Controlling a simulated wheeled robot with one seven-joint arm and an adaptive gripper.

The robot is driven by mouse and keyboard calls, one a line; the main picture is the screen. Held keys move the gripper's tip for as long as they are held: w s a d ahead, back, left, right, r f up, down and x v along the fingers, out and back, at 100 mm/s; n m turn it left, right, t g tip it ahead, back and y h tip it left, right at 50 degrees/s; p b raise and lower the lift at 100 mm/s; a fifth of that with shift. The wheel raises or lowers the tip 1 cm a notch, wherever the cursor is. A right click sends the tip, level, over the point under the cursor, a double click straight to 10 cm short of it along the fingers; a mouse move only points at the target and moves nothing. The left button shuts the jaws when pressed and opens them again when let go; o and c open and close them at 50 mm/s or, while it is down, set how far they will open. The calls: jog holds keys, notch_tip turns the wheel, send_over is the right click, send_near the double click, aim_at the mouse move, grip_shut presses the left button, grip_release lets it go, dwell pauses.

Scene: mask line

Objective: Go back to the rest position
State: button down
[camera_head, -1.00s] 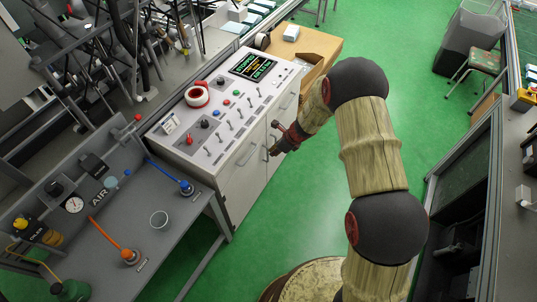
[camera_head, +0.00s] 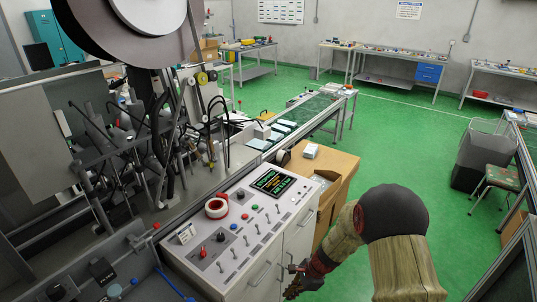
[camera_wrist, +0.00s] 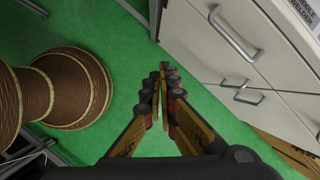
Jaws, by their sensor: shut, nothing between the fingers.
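My gripper (camera_head: 297,278) is in front of the white control cabinet, low beside its drawer fronts, at the end of my bent arm. In the wrist view my gripper (camera_wrist: 165,95) has its fingers together with nothing between them, above the green floor. The cabinet's drawers and handles also show at the right of the wrist view (camera_wrist: 200,40).
A cardboard box (camera_head: 330,190) with a small white box stands behind the cabinet.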

jog(key=s+d+r+n+t+h, duration=0.1)
jog(key=s+d+r+n, duration=0.2)
jog(key=r, duration=1)
jog(key=s+d+r+n+t+h, duration=0.2)
jog(key=s+d+r+n, duration=0.2)
jog(key=s+r, duration=0.9)
jog(key=s+d+r+n+t+h, duration=0.1)
jog(key=s+d+r+n+t, duration=0.1)
jog(key=s+r+n, duration=0.7)
notch_tip(320, 180, up, 5)
jog(key=shift+d+h, duration=0.4)
jog(key=shift+d, duration=0.5)
